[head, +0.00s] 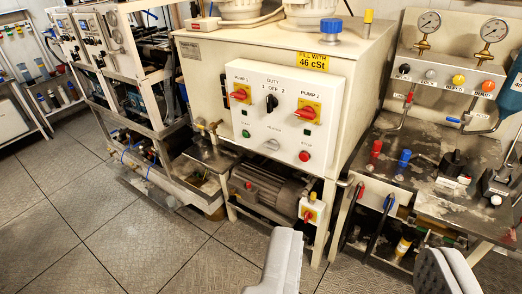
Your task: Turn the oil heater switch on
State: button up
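The white control panel (280,117) is on the front of a cream oil tank (290,55). A small grey rotary knob (271,145) sits low in the middle of the panel, under a small label that seems to read heater. Its setting is too small to tell. A green button (246,133) is to its left and a red button (304,156) to its right. My gripper (362,242) shows two grey fingers at the bottom edge, wide apart and empty. It appears in front of and below the panel, to the right, touching nothing visible.
Above the knob are the pump 1 switch (239,94), the black duty selector (271,103) and the pump 2 switch (306,114). A motor (268,187) and another red switch (309,212) sit below. A gauge bench (440,180) stands right. Floor (130,235) is clear at left.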

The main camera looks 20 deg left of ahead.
aim_at(273, 145)
jog(key=i, duration=1.45)
jog(key=z, duration=0.05)
